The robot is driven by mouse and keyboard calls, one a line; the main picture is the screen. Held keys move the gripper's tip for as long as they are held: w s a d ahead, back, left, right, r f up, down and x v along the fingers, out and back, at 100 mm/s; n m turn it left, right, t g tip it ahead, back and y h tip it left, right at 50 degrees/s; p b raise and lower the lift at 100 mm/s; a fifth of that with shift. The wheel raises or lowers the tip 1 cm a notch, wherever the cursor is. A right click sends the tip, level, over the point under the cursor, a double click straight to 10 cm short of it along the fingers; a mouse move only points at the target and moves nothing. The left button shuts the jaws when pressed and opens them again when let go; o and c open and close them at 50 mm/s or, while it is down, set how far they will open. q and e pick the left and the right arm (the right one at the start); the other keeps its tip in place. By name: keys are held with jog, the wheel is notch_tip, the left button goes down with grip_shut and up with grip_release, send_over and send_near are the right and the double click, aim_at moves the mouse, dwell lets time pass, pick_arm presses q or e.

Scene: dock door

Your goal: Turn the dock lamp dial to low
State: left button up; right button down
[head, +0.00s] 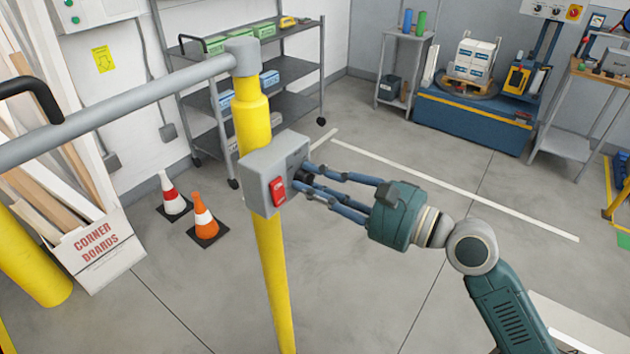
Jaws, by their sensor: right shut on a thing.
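A grey control box (262,172) is fixed to a yellow post. A red rocker switch (278,191) is on its front face. On the box's right face is a small dark dial (303,180), mostly hidden behind my fingers. My right gripper (308,180) reaches in from the right with its blue fingers around the dial, shut on it. The dial's setting and any markings cannot be read. My left gripper is not in view.
A grey rail (120,107) with a black handle (30,95) runs from the post to the left. Two traffic cones (204,217) and a corner boards box (97,250) stand at left. A shelf rack (290,70) is behind.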

jog(key=n, duration=0.4)
jog(key=shift+s+r+n, duration=0.1)
jog(key=shift+n, duration=0.2)
jog(key=n, duration=0.5)
jog(key=shift+a+h+b, duration=0.1)
jog(key=shift+h+b, duration=0.2)
jog(key=shift+h, duration=0.1)
jog(key=n, duration=0.5)
jog(key=shift+s+f+t, duration=0.1)
jog(key=shift+f+t, duration=0.15)
jog(key=shift+t, duration=0.15)
jog(key=shift+f+n+b, duration=0.15)
jog(key=shift+n+b, duration=0.15)
jog(key=shift+n, duration=1.6)
jog(key=shift+h, duration=0.3)
jog(key=c, duration=1.6)
grip_release()
jog(key=shift+c, duration=0.2)
jog(key=shift+o, duration=0.6)
